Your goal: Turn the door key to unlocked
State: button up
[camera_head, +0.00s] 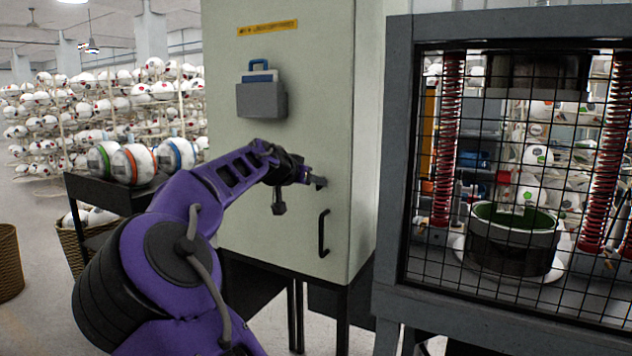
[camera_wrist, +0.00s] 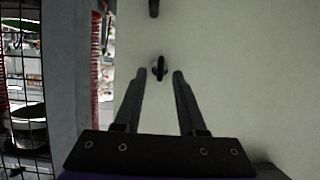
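The door key (camera_wrist: 161,67) sits in a small round lock plate on the pale cabinet door (camera_wrist: 230,70). In the wrist view its dark bow stands upright, along the picture's vertical. My gripper (camera_wrist: 159,72) is open, with one finger on each side of the key and a gap visible on both sides. In the head view my gripper (camera_head: 319,182) is at the front of the cabinet (camera_head: 295,75), above the black door handle (camera_head: 323,233), and the key cannot be made out there. The handle also shows at the top of the wrist view (camera_wrist: 154,8).
A grey press with a mesh guard (camera_head: 395,150) stands right of the cabinet. A blue-grey holder (camera_head: 262,100) is mounted on the door's upper part. A black cart (camera_head: 95,195) with several balls stands left. The door face around my gripper is otherwise clear.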

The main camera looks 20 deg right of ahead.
jog(key=shift+x, duration=1.1)
grip_shut()
